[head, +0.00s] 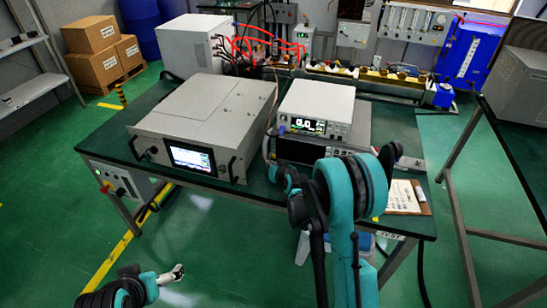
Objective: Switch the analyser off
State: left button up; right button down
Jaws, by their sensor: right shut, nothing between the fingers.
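A wide grey rack unit (205,110) with a lit colour screen (190,158) and front handles sits on the dark green bench. A smaller white instrument (318,100) with a lit number display stands to its right, on top of another unit. I cannot tell from labels which one is the analyser; both displays are lit. My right gripper (275,173) is shut and empty, near the bench's front edge between the two instruments; contact cannot be judged. My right arm hides part of the lower unit. My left gripper (177,272) is low at bottom left, over the floor, away from the bench.
A clipboard with papers (403,197) lies at the right. A grey box with a red and yellow switch (120,182) hangs under the bench's left end.

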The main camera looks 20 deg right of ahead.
jog(key=shift+s+a, duration=0.55)
jog(key=shift+s, duration=0.3)
jog(key=shift+s+a, duration=0.55)
jog(key=shift+s, duration=0.3)
jog(key=shift+r, duration=0.1)
jog(key=s+a+r+n+g, duration=0.15)
jog(key=s+r, duration=0.45)
jog(key=s, duration=0.6)
jog(key=s+a+r+g, duration=0.1)
jog(key=s+r+g, duration=0.1)
jog(key=s+r, duration=0.7)
jog(key=s+f+g, duration=0.1)
jog(key=s+f, duration=0.3)
jog(key=s, duration=0.9)
jog(key=shift+s+g+h, duration=0.35)
jog(key=shift+h, duration=0.05)
jog(key=shift+d+n, duration=0.1)
jog(key=shift+n, duration=0.15)
